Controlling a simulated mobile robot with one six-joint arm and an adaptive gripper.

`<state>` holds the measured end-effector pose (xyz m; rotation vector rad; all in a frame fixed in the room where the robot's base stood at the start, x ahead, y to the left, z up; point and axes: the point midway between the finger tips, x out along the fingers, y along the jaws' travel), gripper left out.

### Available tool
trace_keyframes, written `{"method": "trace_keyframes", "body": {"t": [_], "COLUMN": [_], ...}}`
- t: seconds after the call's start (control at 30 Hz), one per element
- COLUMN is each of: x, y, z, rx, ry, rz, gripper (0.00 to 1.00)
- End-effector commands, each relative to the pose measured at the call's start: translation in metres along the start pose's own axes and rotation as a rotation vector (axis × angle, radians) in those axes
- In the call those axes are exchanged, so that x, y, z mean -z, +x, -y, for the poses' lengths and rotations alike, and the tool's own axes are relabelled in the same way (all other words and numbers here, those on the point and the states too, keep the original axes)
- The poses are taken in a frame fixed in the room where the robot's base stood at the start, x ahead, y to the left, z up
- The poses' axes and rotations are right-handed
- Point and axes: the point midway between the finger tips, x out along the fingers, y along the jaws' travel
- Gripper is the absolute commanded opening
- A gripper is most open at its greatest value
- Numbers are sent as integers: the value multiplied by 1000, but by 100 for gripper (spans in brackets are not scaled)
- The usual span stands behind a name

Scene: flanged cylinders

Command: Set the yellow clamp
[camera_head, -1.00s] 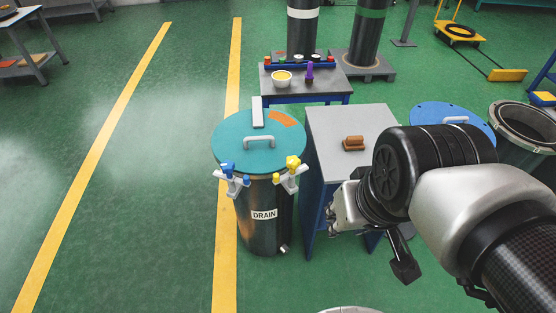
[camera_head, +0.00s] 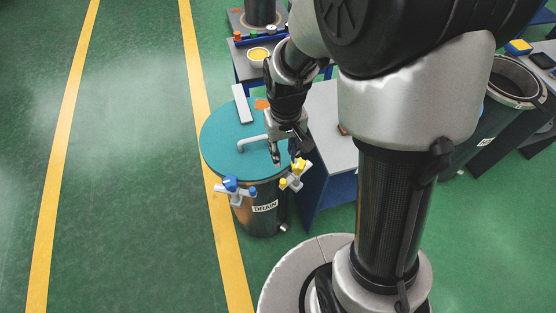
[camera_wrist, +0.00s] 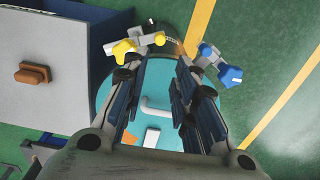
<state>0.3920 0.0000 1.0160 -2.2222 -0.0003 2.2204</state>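The yellow clamp (camera_head: 297,170) sits on the right front rim of a dark drum marked DRAIN, which has a teal lid (camera_head: 225,135). Its yellow knob (camera_wrist: 124,48) shows in the wrist view, ahead and left of the left finger. The blue clamp (camera_head: 231,185) is on the front left rim; it also shows at the upper right of the wrist view (camera_wrist: 229,75). My gripper (camera_head: 287,157) points down over the lid's right side, close behind the yellow clamp. In the wrist view my gripper (camera_wrist: 158,80) is open, with nothing between the fingers.
The lid's grey handle (camera_head: 252,143) is just left of my gripper. A grey-topped cabinet (camera_head: 325,115) with a brown block stands close on the right. A table with a bowl (camera_head: 258,55) is behind. An open drum (camera_head: 515,85) is far right. Floor at left is clear.

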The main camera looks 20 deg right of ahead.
Motion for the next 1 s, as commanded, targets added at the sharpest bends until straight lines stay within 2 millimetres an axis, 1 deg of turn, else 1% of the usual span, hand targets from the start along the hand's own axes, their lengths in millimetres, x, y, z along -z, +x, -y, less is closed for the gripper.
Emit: {"method": "trace_keyframes", "body": {"t": [0.03, 0.3, 0.5, 0.6, 0.7, 0.8, 1.0], "x": [-1, -1, -1, -1, -1, 0, 0], "y": [14, 74, 116, 131, 142, 148, 151], "z": [0, 0, 0, 0, 0, 0, 0], "rx": [0, 0, 0, 0, 0, 0, 0], "ry": [0, 0, 0, 0, 0, 0, 0], "rz": [5, 5, 4, 3, 1, 1, 0], "gripper": [26, 26, 26, 26, 26, 26, 26]}}
